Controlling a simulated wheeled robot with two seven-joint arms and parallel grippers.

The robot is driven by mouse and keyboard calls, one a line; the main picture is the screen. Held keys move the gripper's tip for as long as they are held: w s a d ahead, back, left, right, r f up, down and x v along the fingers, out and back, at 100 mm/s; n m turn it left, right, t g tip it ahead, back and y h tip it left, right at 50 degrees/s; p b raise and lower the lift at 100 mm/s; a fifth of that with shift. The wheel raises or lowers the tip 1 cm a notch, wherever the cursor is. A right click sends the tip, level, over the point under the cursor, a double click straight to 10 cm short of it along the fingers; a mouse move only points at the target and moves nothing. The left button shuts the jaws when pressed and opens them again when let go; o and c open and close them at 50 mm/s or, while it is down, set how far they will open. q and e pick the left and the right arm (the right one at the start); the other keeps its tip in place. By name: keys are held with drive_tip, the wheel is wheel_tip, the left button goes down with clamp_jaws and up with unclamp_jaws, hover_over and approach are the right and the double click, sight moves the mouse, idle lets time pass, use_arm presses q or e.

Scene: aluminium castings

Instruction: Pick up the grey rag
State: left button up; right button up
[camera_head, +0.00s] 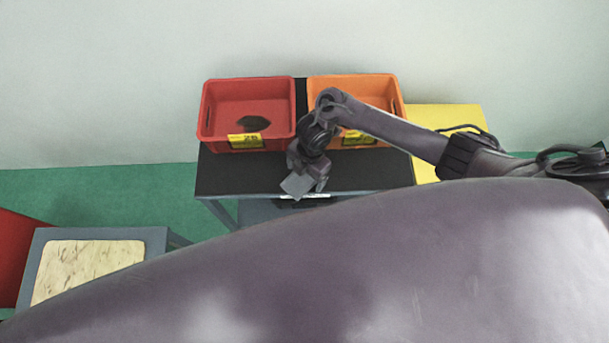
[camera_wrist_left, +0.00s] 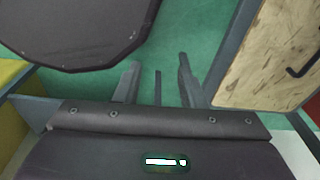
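I cannot pick out the grey rag for certain. A small dark grey-brown piece (camera_head: 253,123) lies in the red crate (camera_head: 222,92); its kind is unclear. My right gripper (camera_head: 298,187) points down over the front edge of the black table (camera_head: 235,178), in front of the crates. A paler grey flat patch shows at its end; I cannot tell whether it is a finger or something held. My left gripper (camera_wrist_left: 158,70) shows in the left wrist view with its fingers apart, green floor behind them. It is hidden in the head view.
An orange crate (camera_head: 392,90) stands right of the red one, partly behind my right arm. A yellow surface (camera_head: 450,117) is farther right. A grey-framed stand with a pale worn top (camera_head: 88,265) is at lower left, beside a red thing (camera_head: 14,255). Green floor lies between.

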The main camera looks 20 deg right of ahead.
sight(305, 175)
drive_tip(key=c, duration=1.1)
use_arm(q)
drive_tip(key=shift+s+a+f, duration=0.1)
drive_tip(key=shift+s, duration=0.6)
use_arm(e)
drive_tip(key=shift+c, duration=0.2)
drive_tip(key=shift+r, duration=0.1)
